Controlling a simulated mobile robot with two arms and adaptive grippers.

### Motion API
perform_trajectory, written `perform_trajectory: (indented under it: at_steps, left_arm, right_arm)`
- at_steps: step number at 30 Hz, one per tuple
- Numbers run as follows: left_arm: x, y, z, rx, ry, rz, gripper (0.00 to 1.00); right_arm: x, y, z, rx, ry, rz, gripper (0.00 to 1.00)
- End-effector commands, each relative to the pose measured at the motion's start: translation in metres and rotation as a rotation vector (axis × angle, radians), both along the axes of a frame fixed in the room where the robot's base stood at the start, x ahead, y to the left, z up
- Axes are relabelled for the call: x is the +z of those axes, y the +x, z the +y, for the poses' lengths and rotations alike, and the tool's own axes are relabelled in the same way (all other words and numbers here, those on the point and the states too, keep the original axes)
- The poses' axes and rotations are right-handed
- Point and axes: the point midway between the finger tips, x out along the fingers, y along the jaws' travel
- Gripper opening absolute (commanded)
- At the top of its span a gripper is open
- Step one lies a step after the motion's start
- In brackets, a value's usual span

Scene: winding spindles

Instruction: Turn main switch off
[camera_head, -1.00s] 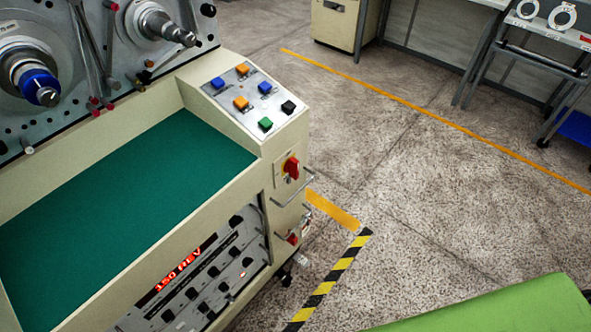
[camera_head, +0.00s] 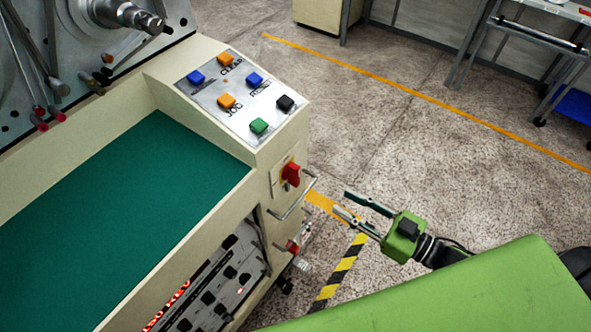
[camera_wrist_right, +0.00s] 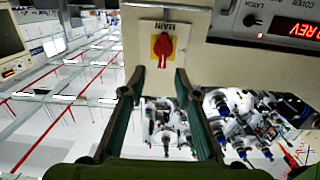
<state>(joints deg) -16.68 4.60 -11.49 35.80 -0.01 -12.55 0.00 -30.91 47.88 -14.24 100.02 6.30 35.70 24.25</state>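The main switch is a red rotary knob (camera_head: 291,173) on a yellow plate, on the end face of the cream machine (camera_head: 215,200). In the right wrist view the red knob (camera_wrist_right: 164,46) sits on its yellow plate under the label "MAIN", upside down in the picture. My right gripper (camera_head: 347,203) is open and empty, to the right of the knob and apart from it. In the right wrist view its two fingers (camera_wrist_right: 160,82) stand wide apart, with the knob between and beyond their tips. My left gripper is not in view.
A metal handle (camera_head: 297,200) sticks out just below the knob. A second red knob (camera_head: 292,246) sits lower down. The sloped button panel (camera_head: 240,96) is above. The floor right of the machine is open, with yellow tape and a black-yellow strip (camera_head: 341,270).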

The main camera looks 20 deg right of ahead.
Motion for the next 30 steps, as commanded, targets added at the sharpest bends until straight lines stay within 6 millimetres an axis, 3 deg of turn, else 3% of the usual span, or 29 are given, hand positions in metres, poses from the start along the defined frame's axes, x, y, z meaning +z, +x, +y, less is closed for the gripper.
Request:
perform_trajectory:
  at_steps: [5, 11, 21, 30]
  left_arm:
    - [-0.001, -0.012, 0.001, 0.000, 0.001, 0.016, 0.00]
    - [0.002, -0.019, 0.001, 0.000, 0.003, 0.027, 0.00]
    - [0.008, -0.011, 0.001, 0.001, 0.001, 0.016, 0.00]
    - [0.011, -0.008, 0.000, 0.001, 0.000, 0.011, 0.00]
  right_arm:
    - [0.009, 0.005, 0.010, 0.019, 0.016, -0.014, 0.29]
    - [0.010, 0.030, 0.029, 0.017, 0.016, -0.016, 0.29]
    - [0.009, 0.080, 0.068, 0.016, 0.013, -0.015, 0.29]
    - [0.008, 0.105, 0.087, 0.017, 0.012, -0.012, 0.29]
